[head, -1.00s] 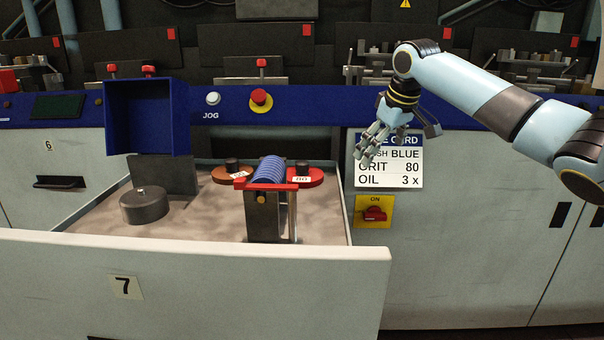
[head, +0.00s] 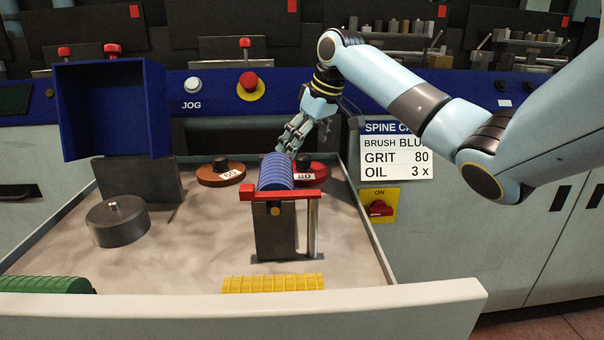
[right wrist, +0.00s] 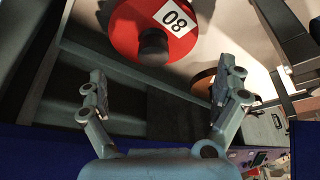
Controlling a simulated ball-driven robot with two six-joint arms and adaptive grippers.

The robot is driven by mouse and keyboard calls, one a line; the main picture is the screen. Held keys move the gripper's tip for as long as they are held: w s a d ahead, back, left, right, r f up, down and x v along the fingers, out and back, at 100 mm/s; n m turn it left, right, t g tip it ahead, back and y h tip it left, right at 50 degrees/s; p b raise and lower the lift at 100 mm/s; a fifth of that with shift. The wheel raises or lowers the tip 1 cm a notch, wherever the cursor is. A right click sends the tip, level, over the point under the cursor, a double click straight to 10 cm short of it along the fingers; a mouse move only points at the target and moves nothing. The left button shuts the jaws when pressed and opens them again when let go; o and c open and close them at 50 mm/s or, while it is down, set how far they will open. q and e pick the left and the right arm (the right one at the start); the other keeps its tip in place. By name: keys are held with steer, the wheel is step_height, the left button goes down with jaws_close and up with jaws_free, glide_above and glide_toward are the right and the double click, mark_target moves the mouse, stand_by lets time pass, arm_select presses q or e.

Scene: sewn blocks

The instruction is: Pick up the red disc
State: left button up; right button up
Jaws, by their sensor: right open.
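The red disc (head: 309,173) lies in the open drawer behind the blue ribbed roll, with a black knob and a white label reading 80. Part of it is hidden by the roll and its stand. In the right wrist view the red disc (right wrist: 150,35) and its knob (right wrist: 153,47) show ahead of the fingers. My right gripper (head: 290,150) is just above and behind the disc, pointing down at it. It also shows in the right wrist view (right wrist: 163,88), fingers spread and empty, apart from the disc. My left gripper is not in view.
An orange-brown disc (head: 221,174) labelled 60 lies left of the red one. The blue roll (head: 276,172) on its stand (head: 276,232) is close in front. A dark cylinder (head: 117,222), green roll (head: 45,285) and yellow roll (head: 273,284) are also in the drawer. A blue box (head: 112,108) overhangs its left.

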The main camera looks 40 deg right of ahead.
mark_target(301, 158)
steer(key=x, duration=0.1)
steer(key=b+x, duration=0.1)
steer(key=x, duration=0.3)
steer(key=shift+s+a+f, duration=0.1)
steer(key=shift+s+a, duration=0.05)
steer(key=shift+s, duration=0.2)
steer(key=shift+c, duration=1.4)
steer(key=c, duration=0.7)
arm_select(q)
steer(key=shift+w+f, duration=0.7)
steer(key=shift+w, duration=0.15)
arm_select(e)
steer(key=c, duration=0.5)
